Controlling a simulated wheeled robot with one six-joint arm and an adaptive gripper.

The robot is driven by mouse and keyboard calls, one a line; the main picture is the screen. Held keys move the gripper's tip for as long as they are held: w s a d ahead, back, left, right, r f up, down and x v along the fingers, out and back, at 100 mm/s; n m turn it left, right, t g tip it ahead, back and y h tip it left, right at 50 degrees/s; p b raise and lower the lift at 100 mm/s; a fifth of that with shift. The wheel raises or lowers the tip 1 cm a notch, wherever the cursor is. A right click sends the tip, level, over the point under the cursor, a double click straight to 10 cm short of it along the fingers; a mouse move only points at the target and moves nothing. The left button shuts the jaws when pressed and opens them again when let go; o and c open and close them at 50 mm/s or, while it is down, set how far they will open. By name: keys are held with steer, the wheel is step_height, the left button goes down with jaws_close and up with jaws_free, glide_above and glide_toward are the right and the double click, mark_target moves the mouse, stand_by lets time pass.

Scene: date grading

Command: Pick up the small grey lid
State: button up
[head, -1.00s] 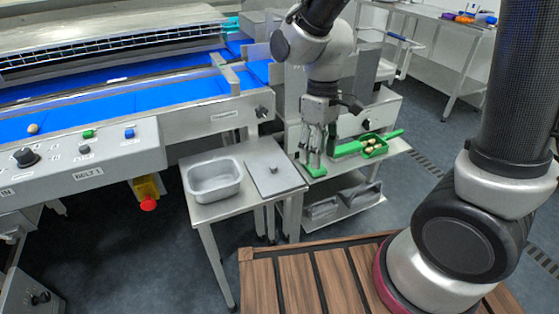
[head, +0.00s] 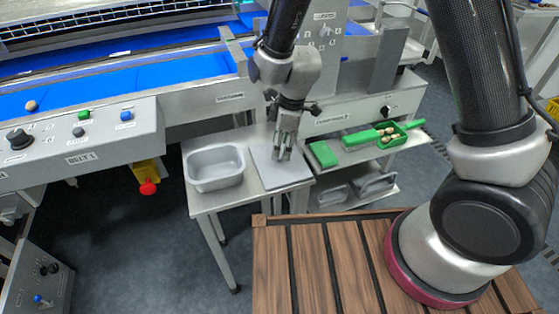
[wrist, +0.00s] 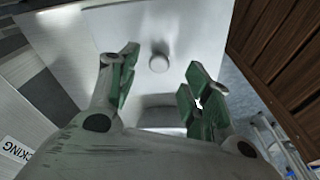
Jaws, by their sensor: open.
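The small grey lid (head: 293,178) lies flat on the small metal table (head: 236,196), to the right of a grey tub. In the wrist view the lid (wrist: 190,30) is a smooth pale plate with a round knob (wrist: 158,63) on it. My gripper (head: 283,157) is over the lid, pointing down, and hides the knob in the head view. In the wrist view my gripper (wrist: 160,65) is open and its green-padded fingers stand on either side of the knob in the picture. I cannot tell how high the fingertips are above the lid.
The empty grey tub (head: 214,187) stands close left of the lid. A lower shelf at the right holds a green block (head: 323,154) and a green scoop (head: 361,138) with several dates. The sorting machine with blue belts (head: 120,83) stands behind. A wooden slatted deck (head: 300,262) is in front.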

mark_target(279, 160)
steer(key=f, duration=0.3)
steer(key=shift+w+a+f, duration=0.1)
steer(key=shift+a+f, duration=0.2)
steer(key=shift+f, duration=0.1)
steer(key=shift+c, duration=0.2)
steer(key=c, duration=1)
steer(key=shift+r, duration=0.15)
